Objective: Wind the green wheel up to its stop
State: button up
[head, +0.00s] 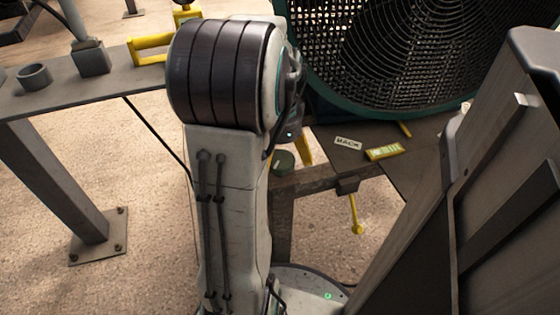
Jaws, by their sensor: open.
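No green wheel shows clearly. A small dull green round part (284,162) sits low beside my arm, partly hidden by it; I cannot tell whether it is the wheel. My pale arm with its dark ribbed joint stands upright in the middle of the view and hides what lies behind it. My gripper is not in view.
A large round mesh guard with a teal rim (385,108) stands at the upper right. Below it, a dark bench (385,172) carries a "BACK" label (348,143) and a yellow tag (384,152). A yellow-handled lever (356,215) hangs there. A grey metal table (60,92) stands left.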

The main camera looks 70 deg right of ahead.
dwell(0.3)
jog(key=c, duration=1.2)
jog(key=shift+n, duration=0.4)
jog(key=n+p, duration=0.2)
jog(key=n, duration=0.2)
jog(key=shift+n+p, duration=0.4)
jog(key=n+p, duration=0.2)
jog(key=n, duration=0.4)
